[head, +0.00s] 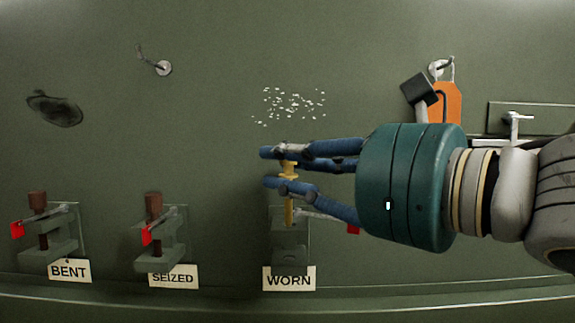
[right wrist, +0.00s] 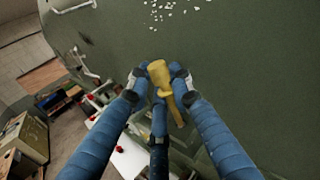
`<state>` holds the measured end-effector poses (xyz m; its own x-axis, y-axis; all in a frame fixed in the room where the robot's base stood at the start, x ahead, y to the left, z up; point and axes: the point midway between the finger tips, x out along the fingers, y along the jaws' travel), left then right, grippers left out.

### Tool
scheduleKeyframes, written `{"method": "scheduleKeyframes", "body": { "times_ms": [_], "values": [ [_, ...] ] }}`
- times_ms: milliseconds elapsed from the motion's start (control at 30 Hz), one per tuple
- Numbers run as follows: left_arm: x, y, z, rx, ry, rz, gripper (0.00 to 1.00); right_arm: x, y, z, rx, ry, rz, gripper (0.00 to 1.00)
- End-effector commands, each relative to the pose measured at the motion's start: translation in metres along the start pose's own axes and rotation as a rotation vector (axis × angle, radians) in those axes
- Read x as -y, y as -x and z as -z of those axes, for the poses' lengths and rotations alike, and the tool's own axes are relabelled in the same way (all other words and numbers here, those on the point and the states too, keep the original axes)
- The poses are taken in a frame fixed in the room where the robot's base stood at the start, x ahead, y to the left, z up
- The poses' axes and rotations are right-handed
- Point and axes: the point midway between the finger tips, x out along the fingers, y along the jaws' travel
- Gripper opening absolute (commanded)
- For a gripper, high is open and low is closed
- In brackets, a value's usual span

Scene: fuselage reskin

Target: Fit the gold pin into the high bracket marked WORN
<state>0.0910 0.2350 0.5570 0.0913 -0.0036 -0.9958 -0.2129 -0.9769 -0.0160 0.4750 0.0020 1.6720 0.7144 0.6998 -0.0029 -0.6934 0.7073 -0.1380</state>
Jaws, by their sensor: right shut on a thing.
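My right gripper (head: 276,170) is shut on the gold pin (head: 289,208), gripping it near its flanged head. The pin stands upright, its lower end at the top of the bracket (head: 290,238) with the WORN label (head: 289,280) below it. I cannot tell whether the tip is in the hole or just in front of or above it. In the right wrist view the blue fingers (right wrist: 164,76) close around the gold pin (right wrist: 159,72), and the bracket is not clear there. My left gripper is not in view.
Brackets labelled BENT (head: 69,271) and SEIZED (head: 173,278) stand to the left, each with a brown pin and red tag. A hammer (head: 417,90) and orange tag (head: 448,104) hang at upper right. A ledge runs along the bottom.

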Motion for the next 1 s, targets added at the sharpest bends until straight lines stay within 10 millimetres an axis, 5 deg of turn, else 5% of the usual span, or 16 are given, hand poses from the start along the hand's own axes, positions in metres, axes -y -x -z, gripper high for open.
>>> {"method": "scheduleKeyframes", "body": {
  "times_ms": [1000],
  "values": [
    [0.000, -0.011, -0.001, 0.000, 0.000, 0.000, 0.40, -0.003, 0.000, 0.021, 0.000, 0.000, 0.001, 0.00]
  ]
}}
